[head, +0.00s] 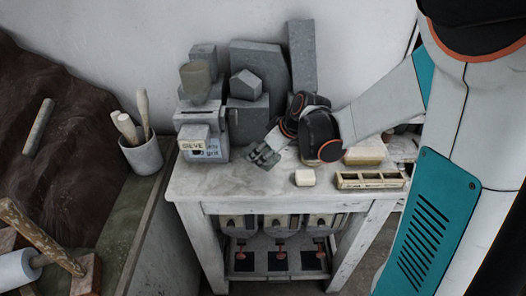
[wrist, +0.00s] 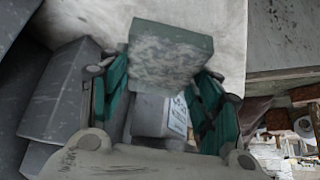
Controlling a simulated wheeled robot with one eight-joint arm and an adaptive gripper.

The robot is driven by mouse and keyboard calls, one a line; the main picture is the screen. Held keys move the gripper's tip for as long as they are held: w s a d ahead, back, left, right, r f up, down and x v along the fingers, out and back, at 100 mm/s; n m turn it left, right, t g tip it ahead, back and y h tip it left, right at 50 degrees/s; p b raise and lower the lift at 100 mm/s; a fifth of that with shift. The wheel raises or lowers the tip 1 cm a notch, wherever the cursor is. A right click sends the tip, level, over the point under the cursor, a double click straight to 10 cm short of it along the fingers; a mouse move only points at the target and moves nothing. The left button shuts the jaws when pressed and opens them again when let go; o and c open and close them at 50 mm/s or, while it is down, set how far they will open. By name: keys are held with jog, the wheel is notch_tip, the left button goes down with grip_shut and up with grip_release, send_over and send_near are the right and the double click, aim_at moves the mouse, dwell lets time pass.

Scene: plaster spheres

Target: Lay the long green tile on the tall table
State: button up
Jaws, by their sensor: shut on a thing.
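My gripper (head: 264,156) is low over the back of a white worktable (head: 225,186), beside grey blocks. In the wrist view, my gripper (wrist: 165,76) has its teal-padded fingers on either side of a grey-green slab (wrist: 170,50), which looks like the green tile. The slab sticks out beyond the fingertips, over a pale surface; I cannot tell whether it touches it. Its far end and full length are hard to judge. In the head view I cannot make out the slab; the gripper or blocks seem to hide it. I cannot tell for sure that this worktable is the tall table.
Grey plaster blocks (head: 258,65) and a labelled box (head: 203,147) crowd the table's back left. A small white block (head: 305,177), a compartmented tray (head: 370,181) and a yellowish block (head: 366,152) are at right. The front left top is clear. A brush cup (head: 142,157) stands left.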

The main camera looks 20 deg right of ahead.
jog(key=shift+f+b, duration=2)
jog(key=shift+f, duration=0.55)
jog(key=shift+f+b, duration=0.65)
jog(key=shift+b, duration=0.1)
jog(key=o, duration=1.5)
jog(key=shift+c, duration=0.2)
jog(key=shift+r+p, duration=1.45)
jog(key=shift+r, duration=0.55)
